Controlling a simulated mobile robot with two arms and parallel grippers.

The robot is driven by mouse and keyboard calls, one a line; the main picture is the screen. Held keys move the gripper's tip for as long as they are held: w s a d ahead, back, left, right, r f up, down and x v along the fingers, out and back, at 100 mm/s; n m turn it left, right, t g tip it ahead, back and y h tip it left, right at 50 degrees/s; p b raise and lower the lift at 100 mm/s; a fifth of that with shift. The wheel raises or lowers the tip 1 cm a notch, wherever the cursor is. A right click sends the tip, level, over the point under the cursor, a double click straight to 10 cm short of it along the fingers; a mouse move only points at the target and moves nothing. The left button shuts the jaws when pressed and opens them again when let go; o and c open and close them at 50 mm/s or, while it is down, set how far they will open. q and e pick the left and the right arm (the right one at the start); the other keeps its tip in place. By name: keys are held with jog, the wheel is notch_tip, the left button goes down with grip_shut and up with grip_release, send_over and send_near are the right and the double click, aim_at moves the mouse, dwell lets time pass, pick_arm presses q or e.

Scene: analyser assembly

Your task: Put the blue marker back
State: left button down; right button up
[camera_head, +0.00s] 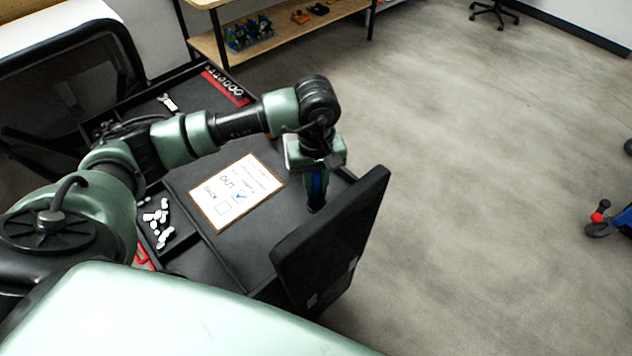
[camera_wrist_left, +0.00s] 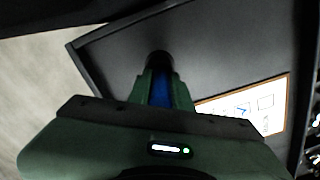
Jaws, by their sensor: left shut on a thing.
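My left gripper (camera_head: 316,190) is over the right part of the black tray, pointing down. It is shut on the blue marker (camera_head: 317,183), which stands roughly upright between the fingers. In the left wrist view the blue marker (camera_wrist_left: 161,90) shows between the green fingers, with its dark end (camera_wrist_left: 159,61) beyond them. I cannot tell whether that end touches the tray surface (camera_wrist_left: 215,50). The board (camera_head: 237,192) lies left of the gripper, with "OUT" ticked and the "BACK" box empty. My right gripper does not show.
A dark upright panel (camera_head: 335,240) stands close to the right of the gripper. White pieces (camera_head: 157,220) lie in a left compartment. A red strip with sockets (camera_head: 226,86) is at the back. A wooden shelf (camera_head: 280,32) stands behind. Open floor (camera_head: 480,180) is to the right.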

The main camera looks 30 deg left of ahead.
pick_arm(q)
jog(key=shift+f+b, duration=0.2)
jog(key=shift+b, duration=0.1)
jog(key=c, duration=1.3)
grip_release()
jog(key=shift+r, duration=0.1)
jog(key=shift+r+p, duration=0.25)
jog(key=shift+p, duration=0.15)
jog(key=shift+r+b, duration=0.3)
jog(key=shift+r, duration=0.05)
notch_tip(320, 180, up, 11)
jog(key=shift+r+b, duration=0.1)
jog(key=shift+b, duration=1.1)
